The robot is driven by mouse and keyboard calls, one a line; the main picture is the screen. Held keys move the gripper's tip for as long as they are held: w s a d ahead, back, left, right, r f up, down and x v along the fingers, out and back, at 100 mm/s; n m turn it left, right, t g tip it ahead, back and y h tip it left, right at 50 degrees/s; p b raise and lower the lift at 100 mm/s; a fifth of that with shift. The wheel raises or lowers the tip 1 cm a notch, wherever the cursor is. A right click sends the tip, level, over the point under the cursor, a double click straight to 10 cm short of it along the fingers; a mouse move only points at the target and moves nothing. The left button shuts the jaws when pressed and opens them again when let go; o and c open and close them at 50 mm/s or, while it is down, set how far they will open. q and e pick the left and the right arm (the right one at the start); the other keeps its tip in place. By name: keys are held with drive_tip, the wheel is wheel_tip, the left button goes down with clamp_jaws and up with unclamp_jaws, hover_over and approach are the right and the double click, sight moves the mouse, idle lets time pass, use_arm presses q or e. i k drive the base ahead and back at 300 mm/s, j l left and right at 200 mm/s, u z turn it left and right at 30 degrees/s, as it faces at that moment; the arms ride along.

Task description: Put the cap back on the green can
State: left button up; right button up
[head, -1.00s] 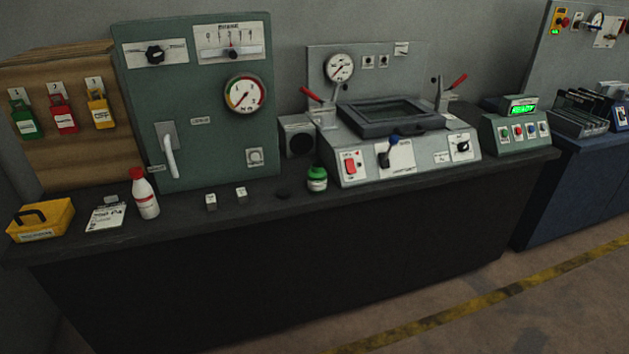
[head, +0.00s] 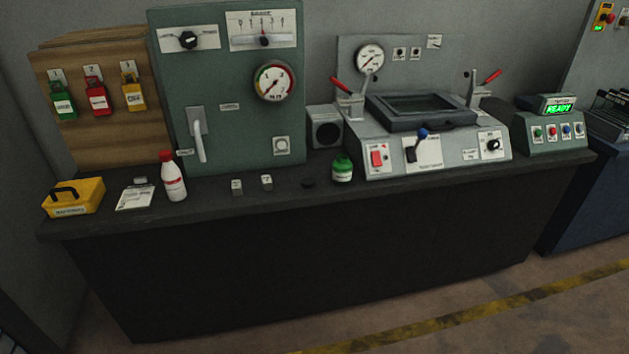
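The green can (head: 342,169) stands upright on the dark bench, just left of the grey machine's front corner. It has a white label and a green upper part; its top is too small to make out clearly. A small flat black disc (head: 308,183), which looks like a cap, lies on the bench to the left of the can, apart from it. Neither of my grippers shows in the head view.
The dark bench (head: 300,230) runs along the wall. Two small labelled blocks (head: 252,184), a white bottle with red cap (head: 173,177), a clipboard (head: 137,195) and a yellow toolbox (head: 74,197) stand left. The grey machine (head: 428,143) is right of the can. Floor in front is clear.

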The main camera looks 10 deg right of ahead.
sight(342, 167)
drive_tip(key=i+l, duration=0.15)
drive_tip(key=i, duration=1.6)
drive_tip(key=l+z, duration=0.05)
